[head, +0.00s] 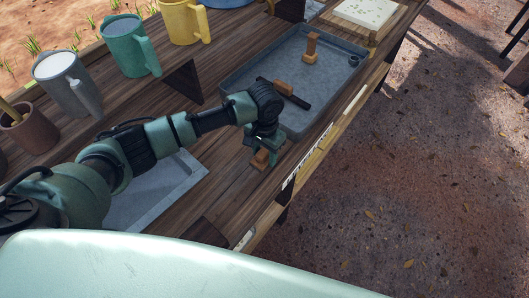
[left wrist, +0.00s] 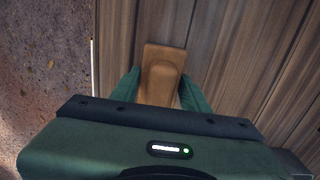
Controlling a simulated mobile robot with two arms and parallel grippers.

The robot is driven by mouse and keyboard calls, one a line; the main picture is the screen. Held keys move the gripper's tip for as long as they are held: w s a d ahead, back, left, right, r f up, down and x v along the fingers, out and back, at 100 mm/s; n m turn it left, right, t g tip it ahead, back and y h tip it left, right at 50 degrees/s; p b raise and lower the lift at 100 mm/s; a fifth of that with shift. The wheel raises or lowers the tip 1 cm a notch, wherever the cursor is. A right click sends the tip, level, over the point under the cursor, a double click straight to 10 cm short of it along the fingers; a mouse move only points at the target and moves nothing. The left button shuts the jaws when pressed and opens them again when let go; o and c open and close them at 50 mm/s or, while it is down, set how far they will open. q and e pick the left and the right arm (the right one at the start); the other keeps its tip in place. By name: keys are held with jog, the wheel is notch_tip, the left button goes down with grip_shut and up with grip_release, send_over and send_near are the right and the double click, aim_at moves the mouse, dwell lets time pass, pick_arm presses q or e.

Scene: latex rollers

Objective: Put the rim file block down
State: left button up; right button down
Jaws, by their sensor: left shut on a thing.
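The rim file block (head: 261,158) is a small orange-brown wooden block. My left gripper (head: 267,155) is shut on it, low over the wooden table near its front edge. In the left wrist view the block (left wrist: 161,72) sits between the two green fingers (left wrist: 162,88), with dark planks around it. I cannot tell whether its underside touches the table. My right gripper is not in view.
A grey tray (head: 232,82) stands just beyond, holding a wooden-handled tool (head: 288,91), an upright wooden piece (head: 311,48) and a small ring (head: 354,61). Several mugs, one green (head: 126,50), stand on the raised shelf. A second grey tray (head: 150,196) lies partly under my arm.

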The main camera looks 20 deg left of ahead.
aim_at(265, 150)
pick_arm(q)
jog(key=o, duration=1.3)
notch_tip(265, 150, up, 12)
jog(key=shift+r+b, duration=0.15)
jog(key=shift+b, duration=0.3)
